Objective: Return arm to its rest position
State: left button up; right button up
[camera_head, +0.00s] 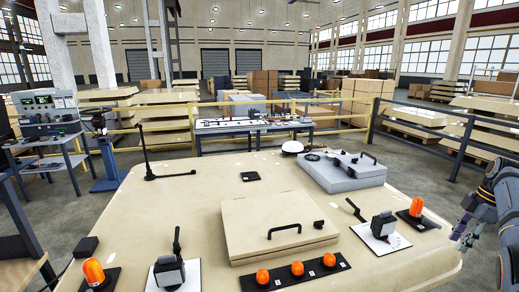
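My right arm (486,208) comes in at the right edge. Its gripper (463,236) hangs beside the right edge of the beige cab desk (210,215), near an orange beacon lamp (416,208). The gripper appears empty, but its fingers are too small and dark to tell whether they are open or shut. My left arm and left gripper are not in view.
The desk carries a beige lidded box (275,225), a grey case (343,175), two lever controls (168,270) (382,228), several orange lamps (297,269) and a thin black bent rod (150,160). Yellow railings and a workbench (250,125) stand behind.

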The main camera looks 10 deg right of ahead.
jog(key=s+d+f+m+g+h, duration=0.1)
jog(key=s+d+f+m+h, duration=0.5)
jog(key=f, duration=0.5)
jog(key=s+d+f+m+g+h, duration=0.25)
jog(key=s+d+f, duration=0.25)
jog(key=d+f, duration=0.5)
jog(key=s+d+f+t+h, duration=0.2)
jog(key=s+f+t+h, duration=0.25)
jog(key=s+f, duration=0.8)
jog(key=s+a+f+m+y, duration=0.1)
jog(key=s+a+f+y, duration=0.3)
jog(key=a+f, duration=0.7)
jog(key=s+a+f+m+y, duration=0.1)
jog(key=s+a+f, duration=0.4)
jog(key=a+f, duration=0.6)
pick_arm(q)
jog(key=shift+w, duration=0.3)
pick_arm(e)
jog(key=s+a+f+m+y, duration=0.1)
jog(key=a+f, duration=0.3)
jog(key=a, duration=1.3)
jog(key=s+a+f+y, duration=0.2)
jog(key=a+f+y, duration=0.2)
jog(key=a, duration=1.4)
jog(key=shift+m+g, duration=0.35)
jog(key=shift+g, duration=0.05)
